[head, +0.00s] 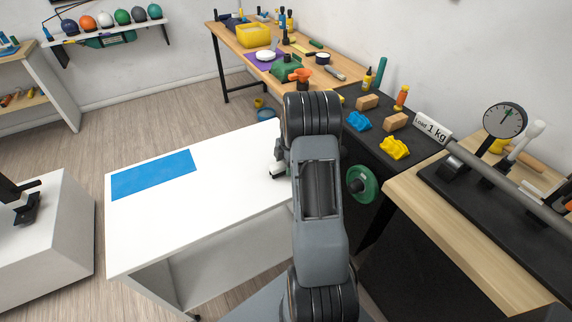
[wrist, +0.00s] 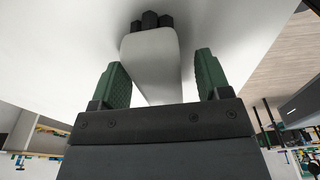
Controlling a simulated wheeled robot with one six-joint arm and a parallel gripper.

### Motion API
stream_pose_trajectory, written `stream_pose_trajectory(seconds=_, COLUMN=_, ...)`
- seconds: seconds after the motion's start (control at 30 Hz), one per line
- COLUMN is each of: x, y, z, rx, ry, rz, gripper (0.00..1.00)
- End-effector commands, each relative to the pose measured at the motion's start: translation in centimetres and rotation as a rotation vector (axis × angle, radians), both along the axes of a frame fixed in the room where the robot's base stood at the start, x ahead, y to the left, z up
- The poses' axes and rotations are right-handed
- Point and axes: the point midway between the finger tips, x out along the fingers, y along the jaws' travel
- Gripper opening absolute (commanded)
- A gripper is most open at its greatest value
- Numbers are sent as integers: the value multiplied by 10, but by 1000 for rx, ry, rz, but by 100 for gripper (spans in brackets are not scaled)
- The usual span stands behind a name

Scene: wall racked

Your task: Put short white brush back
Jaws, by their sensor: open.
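A short white object with dark tips, which looks like the white brush (wrist: 151,52), shows between the green fingers of my gripper (wrist: 160,62) in the wrist view. My gripper is open, with one finger on each side of it; a gap shows on the right, and contact on the left cannot be told. In the head view my gripper (head: 279,163) is mostly hidden behind my arm, over the right part of the white table (head: 220,205). The brush's place to go back to cannot be identified.
A blue mat (head: 152,175) lies on the table's left part. To the right, a dark bench (head: 372,146) holds blue clamps (head: 358,121), yellow clamps (head: 394,148) and wooden blocks. A green disc (head: 362,184) is beside my arm. The table's middle is clear.

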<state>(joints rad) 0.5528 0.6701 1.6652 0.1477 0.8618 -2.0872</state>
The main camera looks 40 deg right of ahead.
Motion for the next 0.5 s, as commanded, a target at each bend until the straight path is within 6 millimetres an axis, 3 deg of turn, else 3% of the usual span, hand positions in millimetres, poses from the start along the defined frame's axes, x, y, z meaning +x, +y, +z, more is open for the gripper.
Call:
stream_pose_trajectory(seconds=0.27, x=0, y=-1, z=4, rx=-1, ry=-1, rz=0, gripper=70)
stream_pose_trajectory(seconds=0.5, x=0, y=-6, z=43, rx=-3, ry=-5, rz=-1, gripper=70)
